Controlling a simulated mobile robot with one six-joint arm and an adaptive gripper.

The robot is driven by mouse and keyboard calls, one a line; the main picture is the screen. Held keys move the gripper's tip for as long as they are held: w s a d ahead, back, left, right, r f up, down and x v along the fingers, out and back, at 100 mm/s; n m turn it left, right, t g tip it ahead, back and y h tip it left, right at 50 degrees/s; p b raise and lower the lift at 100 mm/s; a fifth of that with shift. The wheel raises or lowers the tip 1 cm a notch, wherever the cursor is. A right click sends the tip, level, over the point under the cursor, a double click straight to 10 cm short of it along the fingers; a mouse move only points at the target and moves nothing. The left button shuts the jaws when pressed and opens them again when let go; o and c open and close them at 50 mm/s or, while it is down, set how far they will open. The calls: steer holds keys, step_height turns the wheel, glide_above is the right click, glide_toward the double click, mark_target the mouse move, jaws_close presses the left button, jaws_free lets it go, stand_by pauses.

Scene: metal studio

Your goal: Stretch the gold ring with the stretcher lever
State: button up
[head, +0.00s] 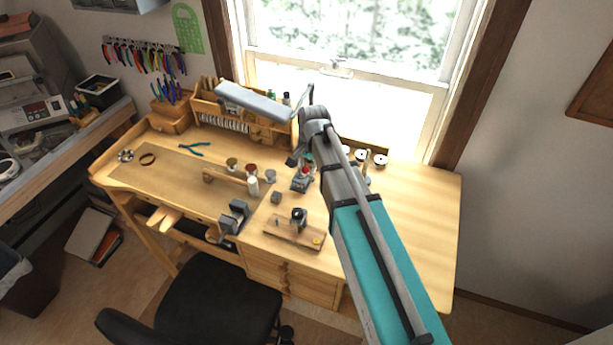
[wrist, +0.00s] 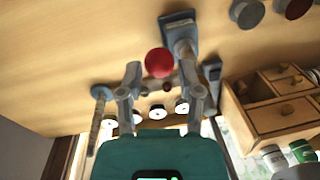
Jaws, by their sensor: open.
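The stretcher (head: 301,183) is a small grey stand with a red ball on its lever (head: 305,171), on the bench below my gripper (head: 300,155). In the wrist view its grey base and post (wrist: 179,25) stand at the top, and the red lever ball (wrist: 159,63) shows between and slightly beyond my fingertips (wrist: 160,78). My fingers are spread apart, with nothing visibly clamped. I cannot make out the gold ring for sure. A small yellow spot (head: 317,240) shows on a wooden board, too small to identify.
The wooden board (head: 282,234) carries a small dark tool. A grey vise-like block (head: 234,217) sits at the bench's front edge. Small jars (head: 252,170) stand left of the stretcher. Drawers (wrist: 285,100) are at right in the wrist view. The bench's right side (head: 425,210) is clear.

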steer(key=shift+w+a+f+b, duration=0.1)
steer(key=shift+a+f+b, duration=0.05)
steer(key=shift+f+b, duration=1.15)
steer(key=shift+f, duration=0.15)
jaws_close()
